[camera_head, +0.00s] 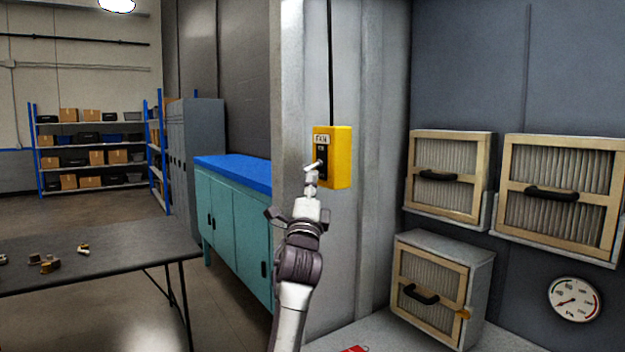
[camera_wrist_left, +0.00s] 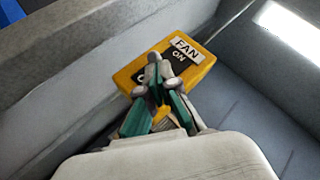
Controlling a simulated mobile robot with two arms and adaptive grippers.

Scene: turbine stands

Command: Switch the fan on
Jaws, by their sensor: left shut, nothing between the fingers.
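The fan switch box (camera_head: 341,158) is yellow and is mounted on the grey wall column, with a "FAN" label on its front. It also shows in the left wrist view (camera_wrist_left: 201,68), with the "FAN" label and the word "ON" beside a black plate. My left gripper (camera_head: 314,166) is shut and empty, with its fingertips right at the front of the box. In the left wrist view the closed fingertips (camera_wrist_left: 154,58) lie over the black plate and hide the switch itself. I cannot tell whether they touch it. My right gripper is in neither view.
Filter units with black handles (camera_head: 450,172) are on the right, above a round gauge (camera_head: 575,299). A teal cabinet with a blue top (camera_head: 235,170) stands left of the column. A dark table (camera_head: 130,250) with small parts is at the left.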

